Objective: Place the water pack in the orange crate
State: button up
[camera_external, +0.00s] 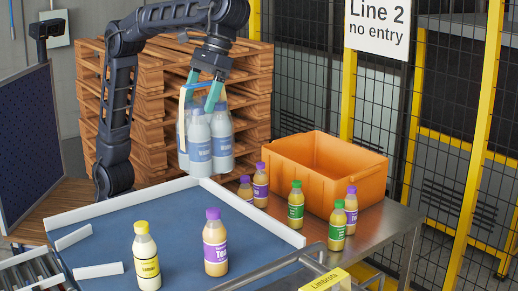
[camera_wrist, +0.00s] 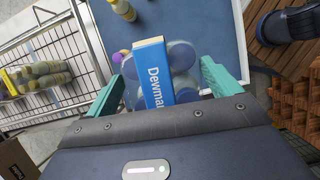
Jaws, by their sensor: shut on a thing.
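The water pack (camera_external: 222,146) is a bundle of clear bottles with blue labels and a carry band on top. It hangs upright in the air above the back edge of the blue table, left of the crate. My gripper (camera_external: 201,93) is shut on its top. In the wrist view the pack (camera_wrist: 183,62) shows its blue "Dewmar" band between the teal fingers of my gripper (camera_wrist: 165,85). The orange crate (camera_external: 340,182) stands on the steel table at the right. Its near inside is hidden by its front wall, and the part I see looks empty.
Several juice bottles, one with a green label (camera_external: 296,205), stand close along the crate's left and front sides. A yellow-capped bottle (camera_external: 147,262) and a purple-capped bottle (camera_external: 215,248) stand on the blue surface (camera_external: 180,225). Stacked pallets (camera_external: 150,105) and a yellow-posted fence (camera_external: 347,95) are behind.

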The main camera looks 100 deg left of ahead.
jog(key=w+a+f+n+t, duration=0.1)
jog(key=w+a+f+n, duration=0.2)
jog(key=w+a, duration=0.55)
jog(key=w+a+f+n+t+h, duration=0.1)
jog(key=w+a+f+n, duration=0.25)
jog(key=w+a, duration=0.55)
jog(key=w+a+f+n+t, duration=0.15)
jog(key=w+a+n, duration=0.25)
jog(key=w+a, duration=0.55)
jog(key=w+a+f+n+t, duration=0.1)
jog(key=a+f+n, duration=0.2)
jog(key=a, duration=1)
jog(key=w+a+f+n+t, duration=0.1)
jog(key=w+a+f+n, duration=0.15)
jog(key=a, duration=0.95)
jog(key=w+a+f+n+t, duration=0.1)
jog(key=a+f+n, duration=0.25)
jog(key=a, duration=0.95)
notch_tip(320, 180, down, 20)
jog(key=shift+s+m+y, duration=0.2)
jog(key=shift+m+y, duration=0.1)
jog(key=shift+m, duration=0.05)
jog(key=shift+d+f, duration=0.1)
jog(key=o, duration=1.8)
jog(key=shift+f, duration=0.1)
